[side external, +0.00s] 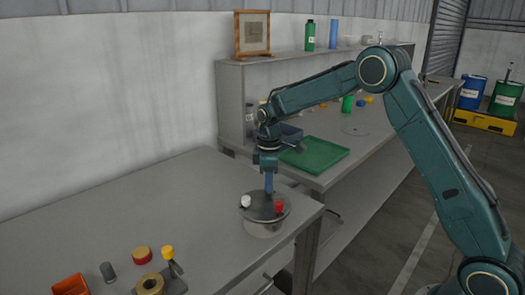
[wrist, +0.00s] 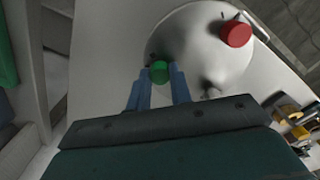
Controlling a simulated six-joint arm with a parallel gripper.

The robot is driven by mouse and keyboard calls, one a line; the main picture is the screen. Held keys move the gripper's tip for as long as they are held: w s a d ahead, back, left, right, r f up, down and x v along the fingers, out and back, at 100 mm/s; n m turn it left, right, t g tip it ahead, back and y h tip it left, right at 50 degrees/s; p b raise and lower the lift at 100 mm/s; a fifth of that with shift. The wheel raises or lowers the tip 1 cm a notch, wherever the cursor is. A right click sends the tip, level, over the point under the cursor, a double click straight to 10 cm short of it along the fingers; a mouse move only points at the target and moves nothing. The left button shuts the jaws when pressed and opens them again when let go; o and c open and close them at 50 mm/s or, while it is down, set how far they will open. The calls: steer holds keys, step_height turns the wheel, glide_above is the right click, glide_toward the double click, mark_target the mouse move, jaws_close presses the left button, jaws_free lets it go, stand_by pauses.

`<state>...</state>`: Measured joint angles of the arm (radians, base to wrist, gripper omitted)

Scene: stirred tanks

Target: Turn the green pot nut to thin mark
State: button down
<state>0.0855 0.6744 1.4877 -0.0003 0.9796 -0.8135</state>
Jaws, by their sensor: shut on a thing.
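The pot (side external: 263,222) is a round metal vessel with a domed lid near the right end of the front bench. Its lid (wrist: 195,45) fills the middle of the wrist view. The green nut (wrist: 160,72) sits near the lid's edge, between my fingertips. My gripper (wrist: 160,77) is shut on the green nut; it also shows in the side view (side external: 269,188), pointing down at the back of the lid. In the side view the green nut is hidden. Small dark marks show beside it, but I cannot tell thin from thick.
A red nut (side external: 278,206) and a white nut (side external: 245,201) stand on the same lid. An orange bin (side external: 70,285), a grey cylinder (side external: 107,271), a red-and-yellow disc (side external: 142,254) and a yellow-topped lever (side external: 170,258) are front left. A green tray (side external: 315,154) lies on the bench behind.

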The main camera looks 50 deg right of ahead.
steer(key=shift+m, duration=0.5)
steer(key=m, duration=0.4)
steer(key=shift+m, duration=0.3)
steer(key=m, duration=0.5)
steer(key=shift+m, duration=0.3)
steer(key=c, duration=1.3)
jaws_free()
steer(key=shift+o, duration=0.2)
steer(key=shift+r, duration=0.2)
